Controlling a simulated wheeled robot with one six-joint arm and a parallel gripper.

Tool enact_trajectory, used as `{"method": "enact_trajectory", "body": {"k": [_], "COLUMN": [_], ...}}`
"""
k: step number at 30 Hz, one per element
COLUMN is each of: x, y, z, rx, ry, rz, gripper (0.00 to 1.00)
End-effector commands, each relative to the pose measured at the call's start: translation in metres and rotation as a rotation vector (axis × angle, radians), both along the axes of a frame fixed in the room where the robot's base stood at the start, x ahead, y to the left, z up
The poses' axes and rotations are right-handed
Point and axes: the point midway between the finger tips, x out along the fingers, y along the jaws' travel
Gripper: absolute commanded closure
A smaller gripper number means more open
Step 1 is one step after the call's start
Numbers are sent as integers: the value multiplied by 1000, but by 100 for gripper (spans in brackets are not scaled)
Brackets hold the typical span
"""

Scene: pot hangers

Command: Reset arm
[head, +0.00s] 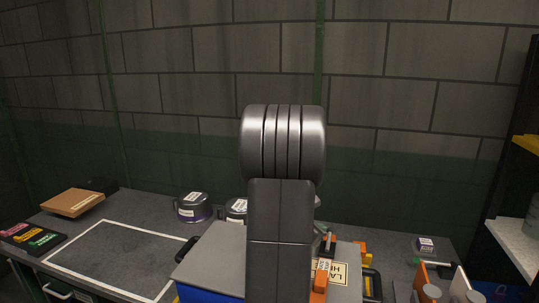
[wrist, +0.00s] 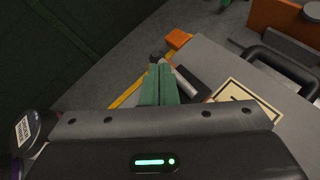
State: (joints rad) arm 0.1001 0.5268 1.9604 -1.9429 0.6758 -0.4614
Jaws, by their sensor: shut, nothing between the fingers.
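My gripper (wrist: 158,84) shows in the wrist view with its two green fingers pressed together and nothing between them. It is over the left edge of a grey box top (wrist: 215,62) with a pale label. A dark tool with a metal part (wrist: 187,84) shows just beside and beyond the fingers; I cannot tell its height or whether they touch. In the head view my raised arm fills the middle and hides the gripper. Two dark pots with white labels, a left one (head: 193,208) and a partly hidden right one (head: 236,211), stand at the back of the bench.
The grey-topped blue box (head: 215,258) stands front centre. A white-outlined bench area (head: 115,258) is clear. A brown box (head: 73,203) and a tray of coloured labels (head: 33,238) lie left. A block wall stands behind.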

Motion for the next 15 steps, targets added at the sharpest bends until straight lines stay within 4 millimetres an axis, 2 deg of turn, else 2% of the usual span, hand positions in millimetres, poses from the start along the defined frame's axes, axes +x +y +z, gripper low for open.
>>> {"method": "enact_trajectory", "body": {"k": [2,10,15], "x": [-10,-18,-28], "y": [4,6,23], "z": [-1,0,-7], "rx": [1,-39,-38], "ry": [-5,-121,-123], "rz": [1,0,2], "gripper": [100,100,100]}}
